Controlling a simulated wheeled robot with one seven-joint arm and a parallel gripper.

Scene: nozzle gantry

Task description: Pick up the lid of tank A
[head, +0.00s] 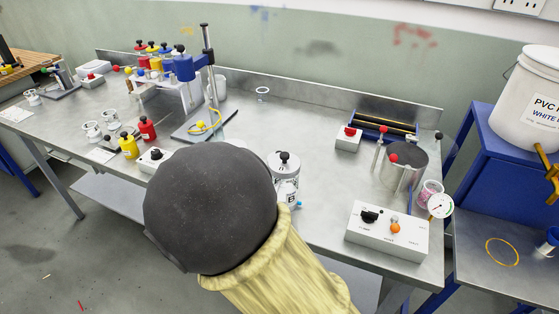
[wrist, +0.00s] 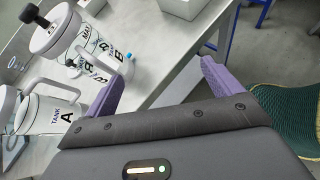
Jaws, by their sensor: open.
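Tank A (wrist: 62,115) is a white handled vessel with a black label at the left of the wrist view. Its top runs towards the left picture edge, where a grey rim, perhaps its lid (wrist: 7,108), is only partly in frame. Tank B (wrist: 112,58) stands beyond it, with a grey lid (wrist: 58,30) and black knob; a black-knobbed tank (head: 286,182) also shows in the head view. My gripper (wrist: 165,64) has its purple fingers spread, with nothing between them. Tank A lies left of the left finger. My arm hides the gripper in the head view.
The steel bench (head: 325,185) has free room right of the tank. A control box (head: 388,232) and a metal pot (head: 402,165) stand at the right.

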